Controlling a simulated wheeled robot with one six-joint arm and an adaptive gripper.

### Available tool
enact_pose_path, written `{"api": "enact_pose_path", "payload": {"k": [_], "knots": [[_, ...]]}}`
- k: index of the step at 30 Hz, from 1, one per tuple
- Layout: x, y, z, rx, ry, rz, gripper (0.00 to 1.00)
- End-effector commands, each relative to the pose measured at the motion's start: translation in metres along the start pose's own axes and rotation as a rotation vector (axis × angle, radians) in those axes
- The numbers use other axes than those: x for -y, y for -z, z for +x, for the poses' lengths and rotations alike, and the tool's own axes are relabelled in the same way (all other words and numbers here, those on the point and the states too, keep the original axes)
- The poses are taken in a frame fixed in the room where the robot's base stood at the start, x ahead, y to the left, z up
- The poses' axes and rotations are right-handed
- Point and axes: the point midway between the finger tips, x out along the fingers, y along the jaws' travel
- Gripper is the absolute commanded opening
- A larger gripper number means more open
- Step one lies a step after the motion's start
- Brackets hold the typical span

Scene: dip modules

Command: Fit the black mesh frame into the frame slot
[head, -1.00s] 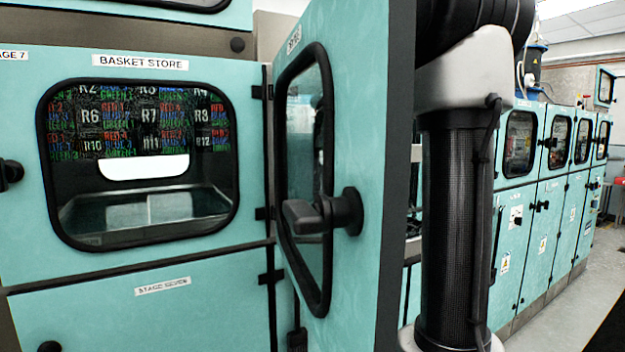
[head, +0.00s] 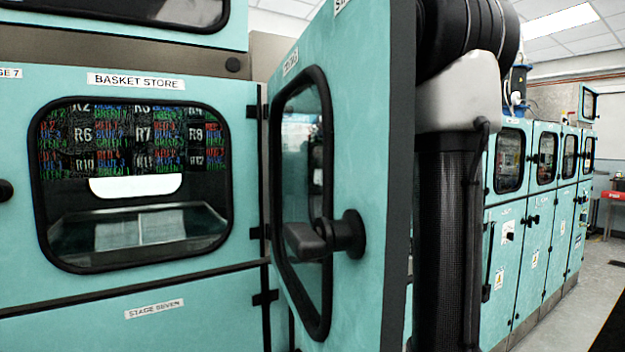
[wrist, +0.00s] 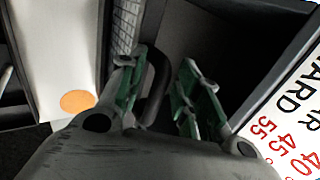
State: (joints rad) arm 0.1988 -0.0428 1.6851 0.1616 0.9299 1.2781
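In the wrist view my gripper (wrist: 160,98) has its two green-lined fingers spread apart. A curved black handle-like bar (wrist: 157,85) shows between them, close to the left finger. I cannot tell whether they touch. A strip of grey mesh (wrist: 125,28) in a dark edge stands just beyond the left finger; it may be part of the black mesh frame, most of which is hidden. I cannot make out the frame slot. In the head view my gripper is out of sight, and my arm passes behind the open door.
An open teal door (head: 365,130) with a black handle (head: 325,237) stands close in front, beside the closed BASKET STORE window panel (head: 135,275). More teal cabinets (head: 545,215) line the right. In the wrist view a white panel with an orange dot (wrist: 77,101) and a printed white sign (wrist: 285,115) flank the fingers.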

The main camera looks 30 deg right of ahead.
Motion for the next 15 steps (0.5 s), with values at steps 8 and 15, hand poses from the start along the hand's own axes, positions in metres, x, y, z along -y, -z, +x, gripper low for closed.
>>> {"api": "enact_pose_path", "payload": {"k": [8, 15], "knots": [[0.002, 0.000, -0.002, 0.000, 0.001, 0.000, 0.34], [0.002, 0.000, -0.042, -0.002, 0.005, 0.000, 0.34]]}}
